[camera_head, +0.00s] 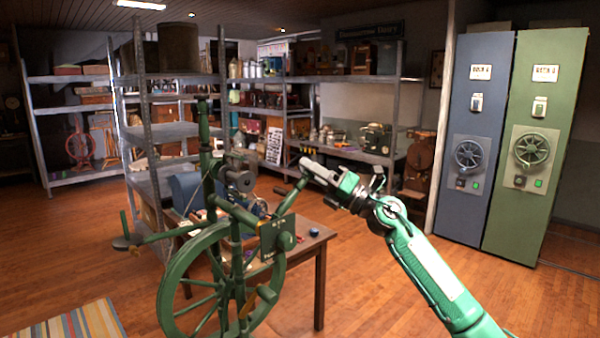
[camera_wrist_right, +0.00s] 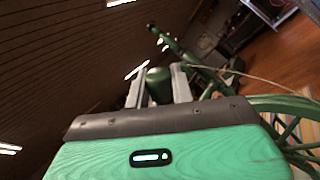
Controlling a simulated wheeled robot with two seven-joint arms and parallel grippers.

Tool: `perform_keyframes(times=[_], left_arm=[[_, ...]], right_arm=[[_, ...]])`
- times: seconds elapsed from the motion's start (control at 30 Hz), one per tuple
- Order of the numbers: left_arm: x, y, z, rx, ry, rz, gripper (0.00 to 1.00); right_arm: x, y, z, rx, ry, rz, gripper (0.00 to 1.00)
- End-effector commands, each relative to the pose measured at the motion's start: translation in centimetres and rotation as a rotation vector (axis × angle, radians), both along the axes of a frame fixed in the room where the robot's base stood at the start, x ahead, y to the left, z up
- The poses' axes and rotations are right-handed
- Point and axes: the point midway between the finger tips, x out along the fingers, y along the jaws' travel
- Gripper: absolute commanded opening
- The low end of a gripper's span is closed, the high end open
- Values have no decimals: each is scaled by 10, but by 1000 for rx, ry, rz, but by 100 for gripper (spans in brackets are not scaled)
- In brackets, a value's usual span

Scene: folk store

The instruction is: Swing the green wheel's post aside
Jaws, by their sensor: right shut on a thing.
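The green wheel (camera_head: 168,290) stands at the front left, a large spoked rim on a green frame. A tall upright green post (camera_head: 204,150) rises from its frame. A shorter green post (camera_head: 291,196) slants up and right from the hub area to my right gripper (camera_head: 306,164). My right gripper is shut on the top end of this slanted post; in the right wrist view the green rounded end (camera_wrist_right: 158,85) sits between the two fingers (camera_wrist_right: 158,88). My left gripper is not in view.
A wooden table (camera_head: 320,236) stands behind the wheel with small items on it. Metal shelves (camera_head: 145,120) stand behind. A blue cabinet (camera_head: 478,130) and a green cabinet (camera_head: 535,130) stand at the right. The floor between table and cabinets is clear. A striped rug (camera_head: 75,325) lies front left.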

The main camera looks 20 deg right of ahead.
Motion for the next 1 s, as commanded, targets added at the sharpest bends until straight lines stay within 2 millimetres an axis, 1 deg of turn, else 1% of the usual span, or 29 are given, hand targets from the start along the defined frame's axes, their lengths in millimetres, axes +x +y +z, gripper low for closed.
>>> perform_keyframes(times=[0.03,0.1,0.4,0.63,1.0], left_arm=[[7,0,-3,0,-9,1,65],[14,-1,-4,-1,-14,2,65],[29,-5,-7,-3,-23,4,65],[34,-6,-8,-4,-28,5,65],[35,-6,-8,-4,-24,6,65]], right_arm=[[2,-4,-11,40,16,-1,0],[4,-10,-19,98,38,-1,0],[9,-24,-47,292,107,-1,0],[10,-28,-59,377,137,-1,0],[11,-30,-64,409,149,-1,0]])
